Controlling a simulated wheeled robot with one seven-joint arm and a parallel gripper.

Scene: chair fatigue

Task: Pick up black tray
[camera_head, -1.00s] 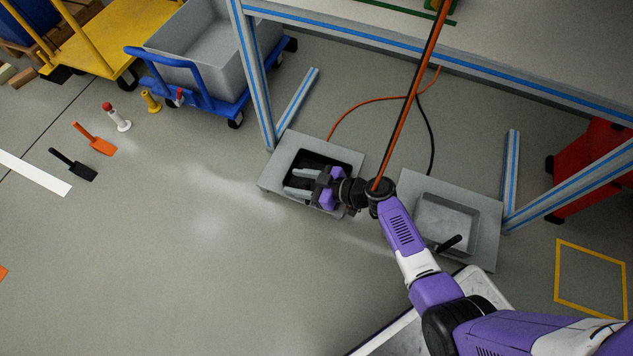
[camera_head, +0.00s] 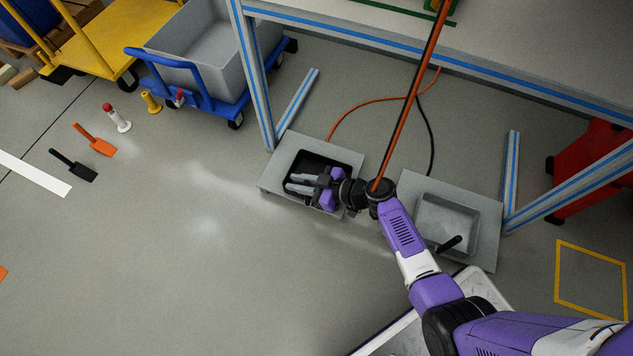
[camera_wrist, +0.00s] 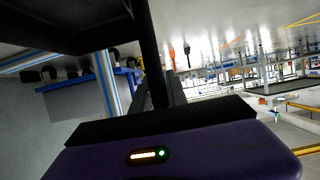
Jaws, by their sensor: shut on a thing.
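The black tray (camera_head: 313,158) sits on a grey square panel (camera_head: 279,172) on the floor, left of the middle in the head view. My gripper (camera_head: 303,184) lies low over the tray's near part, pointing left, with its fingers shut on the tray. The gripper and wrist hide part of the tray, so the exact grip point cannot be seen. In the wrist view, a large dark piece (camera_wrist: 62,28), apparently the tray, fills the upper left and meets the fingers. I cannot tell whether the tray is clear of the panel.
A second grey panel with a grey tray (camera_head: 447,220) and a black handle lies to the right. A blue-striped table frame (camera_head: 256,85) stands behind, with orange and black cables near it. A blue cart (camera_head: 205,88) is at upper left. The floor at lower left is open.

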